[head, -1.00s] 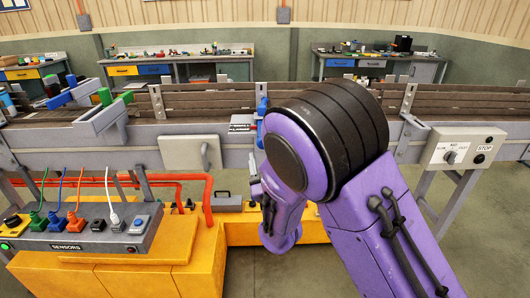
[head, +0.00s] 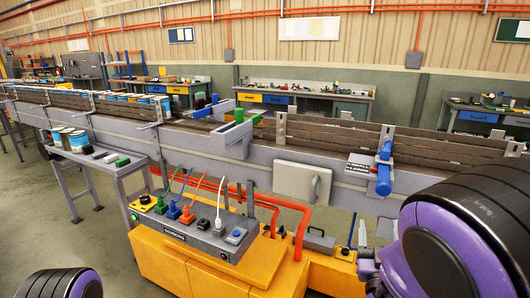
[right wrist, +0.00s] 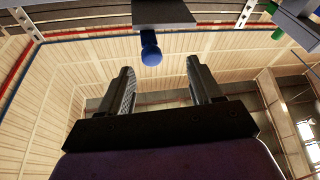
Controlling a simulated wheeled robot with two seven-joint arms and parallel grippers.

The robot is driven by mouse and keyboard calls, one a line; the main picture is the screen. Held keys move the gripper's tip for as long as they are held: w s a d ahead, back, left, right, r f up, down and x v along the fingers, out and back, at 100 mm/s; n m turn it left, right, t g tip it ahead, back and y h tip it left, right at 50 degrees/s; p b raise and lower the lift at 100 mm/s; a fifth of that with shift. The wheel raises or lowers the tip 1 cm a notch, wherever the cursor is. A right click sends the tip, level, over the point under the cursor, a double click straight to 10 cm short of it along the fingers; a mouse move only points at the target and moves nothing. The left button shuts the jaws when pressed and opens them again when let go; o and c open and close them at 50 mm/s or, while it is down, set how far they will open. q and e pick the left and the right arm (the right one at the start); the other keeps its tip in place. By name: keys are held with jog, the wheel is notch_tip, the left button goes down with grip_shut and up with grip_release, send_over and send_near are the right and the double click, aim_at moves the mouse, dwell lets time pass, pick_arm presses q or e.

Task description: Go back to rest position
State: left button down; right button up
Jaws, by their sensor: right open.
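My right arm (head: 450,240) fills the lower right of the head view, purple with black ribbed joint covers. Its fingers cannot be made out there. In the right wrist view my right gripper (right wrist: 160,68) points upward, its two dark fingers apart with nothing between them. A blue round-ended part (right wrist: 151,50) under a grey block is beyond the fingertips, apart from them. My left arm (head: 60,285) shows only as a black and purple joint at the lower left of the head view. Its gripper is out of view.
A long conveyor (head: 330,140) crosses the head view, with a blue cylinder (head: 384,172) on its near side. Below stand a yellow base (head: 165,260) and a sensor box (head: 200,238) with coloured plugs. A side table (head: 110,168) is at left. Floor at lower left is open.

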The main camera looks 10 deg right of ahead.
jog(key=s+f+m+g+y+b, duration=0.1)
jog(key=s+f+g, duration=0.2)
jog(key=f, duration=0.7)
jog(key=s+f+m+g+y, duration=0.2)
jog(key=s+f+g, duration=0.1)
jog(key=f, duration=0.6)
jog(key=s+f+m+g+y+b, duration=0.1)
jog(key=s+f+g, duration=0.25)
jog(key=f, duration=0.65)
pick_arm(q)
notch_tip(320, 180, down, 3)
jog(key=shift+f+b, duration=0.1)
jog(key=shift+b, duration=0.4)
pick_arm(e)
jog(key=s+f+g, duration=0.3)
jog(key=s+f, duration=0.4)
jog(key=s, duration=0.2)
jog(key=s+f+m+g, duration=0.1)
jog(key=s+f+g, duration=0.3)
jog(key=s+f, duration=0.3)
jog(key=s, duration=0.3)
jog(key=shift+a+f+y, duration=0.15)
jog(key=shift+y, duration=0.15)
pick_arm(q)
jog(key=c, duration=1.8)
grip_release()
pick_arm(e)
jog(key=shift+c, duration=0.3)
